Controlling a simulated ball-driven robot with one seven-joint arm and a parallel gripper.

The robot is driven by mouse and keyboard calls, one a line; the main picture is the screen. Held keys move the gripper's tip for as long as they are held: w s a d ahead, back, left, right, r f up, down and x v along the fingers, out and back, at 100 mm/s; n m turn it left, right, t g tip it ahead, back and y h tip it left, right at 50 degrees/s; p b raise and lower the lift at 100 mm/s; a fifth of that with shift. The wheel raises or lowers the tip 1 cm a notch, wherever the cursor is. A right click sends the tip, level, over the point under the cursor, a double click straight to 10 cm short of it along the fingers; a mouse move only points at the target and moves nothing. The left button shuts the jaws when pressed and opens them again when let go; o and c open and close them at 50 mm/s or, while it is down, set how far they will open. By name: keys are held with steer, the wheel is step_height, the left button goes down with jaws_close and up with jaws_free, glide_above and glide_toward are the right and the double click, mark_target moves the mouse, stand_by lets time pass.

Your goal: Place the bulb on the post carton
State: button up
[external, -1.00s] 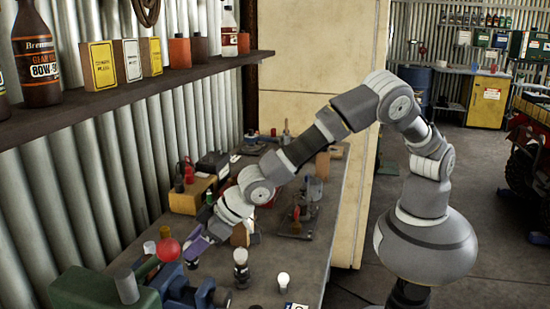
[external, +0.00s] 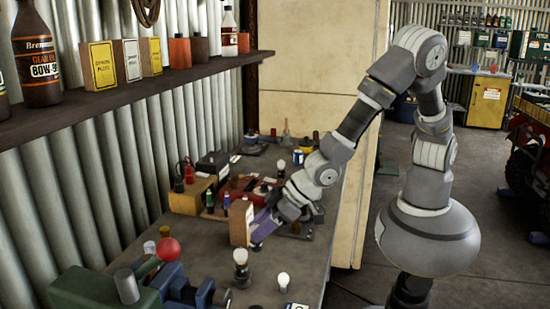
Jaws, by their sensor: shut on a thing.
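A tan carton (external: 241,223) stands upright on the bench; I take it for the post carton. My purple gripper (external: 259,236) is low beside its right side, pointing down and left. I cannot tell whether they touch. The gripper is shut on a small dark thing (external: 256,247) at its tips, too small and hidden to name. A white bulb (external: 240,256) sits upright on a dark base in front of the carton. A second white bulb (external: 283,279) is nearer the bench's front right. A pale round bulb-like thing (external: 281,167) shows farther back.
A red ball-topped lever (external: 168,249) and a green and blue machine (external: 105,289) fill the near left. A yellow box (external: 190,196) and several small bottles and tools crowd the bench behind the carton. A shelf (external: 140,97) with bottles and boxes runs along the left wall.

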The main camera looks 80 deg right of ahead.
steer(key=s+d+r+m+h+p, duration=0.1)
steer(key=s+d+r+p, duration=0.25)
steer(key=d+r, duration=0.35)
steer(key=s+d+r+m+h+p, duration=0.1)
steer(key=s+d+r+p, duration=0.25)
steer(key=d+r, duration=0.35)
glide_above(245, 205)
step_height(245, 205, down, 3)
steer(key=shift+f+t+y+b, duration=0.3)
steer(key=shift+f+b, duration=0.7)
steer(key=shift+f, duration=0.9)
steer(key=shift+f, duration=0.25)
steer(key=o, duration=1)
steer(key=shift+o, duration=0.2)
steer(key=shift+r, duration=0.1)
